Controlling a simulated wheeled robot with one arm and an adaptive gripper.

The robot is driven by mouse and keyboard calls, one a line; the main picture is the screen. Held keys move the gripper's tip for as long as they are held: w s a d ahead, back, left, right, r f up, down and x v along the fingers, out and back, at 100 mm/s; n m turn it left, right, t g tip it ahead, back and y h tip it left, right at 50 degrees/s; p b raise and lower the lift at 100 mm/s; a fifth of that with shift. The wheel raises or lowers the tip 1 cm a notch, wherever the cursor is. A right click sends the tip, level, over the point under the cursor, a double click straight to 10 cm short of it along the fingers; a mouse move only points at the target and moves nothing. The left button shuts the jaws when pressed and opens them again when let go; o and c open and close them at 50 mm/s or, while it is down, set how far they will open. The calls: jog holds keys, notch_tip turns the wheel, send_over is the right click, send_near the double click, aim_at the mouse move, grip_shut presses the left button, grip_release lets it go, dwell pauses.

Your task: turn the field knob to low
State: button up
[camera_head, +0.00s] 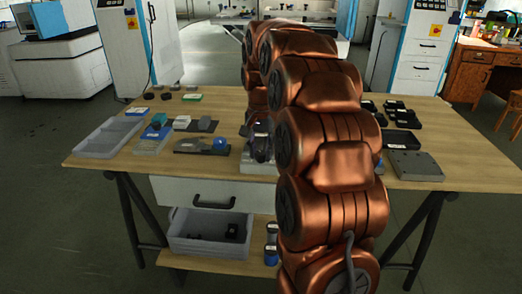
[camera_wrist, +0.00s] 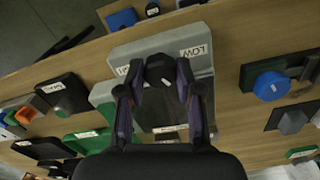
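The field knob (camera_wrist: 159,72) is a dark, round knob on a grey unit (camera_wrist: 151,45) with a dark front part, in the middle of the wrist view. A white LOW label (camera_wrist: 194,52) lies to the right of the knob, and a second white label (camera_wrist: 122,70) lies to its left, partly hidden by a finger. My gripper (camera_wrist: 160,68) has one fingertip on each side of the knob. I cannot tell whether the fingers touch it. In the head view my copper arm hides much of the unit (camera_head: 256,168), and my gripper (camera_head: 262,142) is over it.
Around the unit on the wooden table (camera_head: 110,150) stand a blue-knobbed device (camera_wrist: 271,86), a black box (camera_wrist: 63,96) and green parts (camera_wrist: 88,143). A clear tray (camera_head: 108,137) is at the table's left, a grey plate (camera_head: 415,165) at its right. A bin (camera_head: 210,233) sits below.

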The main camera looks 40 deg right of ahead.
grip_shut()
jog(key=shift+r+n, duration=0.1)
jog(key=shift+n, duration=0.2)
jog(key=shift+n+p, duration=1)
jog(key=shift+n, duration=0.2)
jog(key=shift+n+p, duration=0.6)
jog(key=shift+n, duration=0.8)
jog(key=o, duration=0.6)
grip_release()
jog(key=shift+o, duration=0.2)
